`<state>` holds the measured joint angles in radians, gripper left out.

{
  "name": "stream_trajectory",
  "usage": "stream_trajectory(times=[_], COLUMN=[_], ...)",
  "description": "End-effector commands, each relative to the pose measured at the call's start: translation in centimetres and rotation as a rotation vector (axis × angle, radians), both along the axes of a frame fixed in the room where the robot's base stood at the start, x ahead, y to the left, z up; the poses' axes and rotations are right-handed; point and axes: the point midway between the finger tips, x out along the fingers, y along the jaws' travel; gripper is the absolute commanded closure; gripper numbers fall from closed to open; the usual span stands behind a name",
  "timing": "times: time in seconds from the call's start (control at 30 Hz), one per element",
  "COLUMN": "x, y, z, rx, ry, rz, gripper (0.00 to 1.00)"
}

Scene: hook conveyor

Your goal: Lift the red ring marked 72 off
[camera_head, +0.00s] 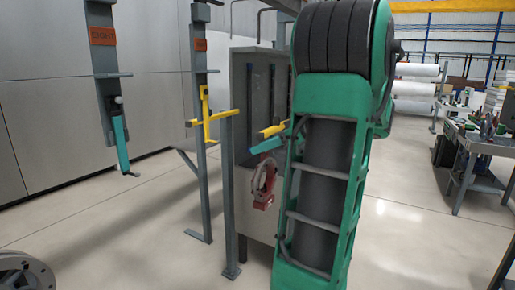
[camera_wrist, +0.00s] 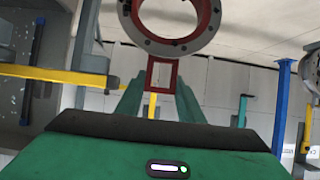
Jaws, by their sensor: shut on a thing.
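The red ring (camera_head: 264,177), with a pale grey flange face, shows in the head view just left of my arm, in front of the grey cabinet. A red square frame (camera_wrist: 149,75) joins the ring (camera_wrist: 130,27) in the wrist view. My gripper (camera_wrist: 161,96) is shut on this frame, with one teal finger on each side. I cannot read a number on the ring.
A teal piece (camera_head: 120,145) hangs at the left under an orange sign reading EIGHT (camera_head: 103,36). A grey post (camera_head: 228,195) with a yellow arm (camera_head: 212,118) stands left of the cabinet (camera_head: 240,100). A workbench (camera_head: 480,145) stands at right. Floor between is clear.

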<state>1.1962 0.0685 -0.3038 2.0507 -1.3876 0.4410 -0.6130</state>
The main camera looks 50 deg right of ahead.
Motion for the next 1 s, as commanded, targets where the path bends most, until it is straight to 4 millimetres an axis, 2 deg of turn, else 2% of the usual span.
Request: stream_trajectory(times=[0.83, 1.0], x=[-2.6, -3.9], y=[-0.3, -0.6], z=[0.1, 0.1], rx=[-0.002, -0.002], ry=[-0.001, -0.001], rz=[0.002, 0.000], gripper=[1.00, 1.00])
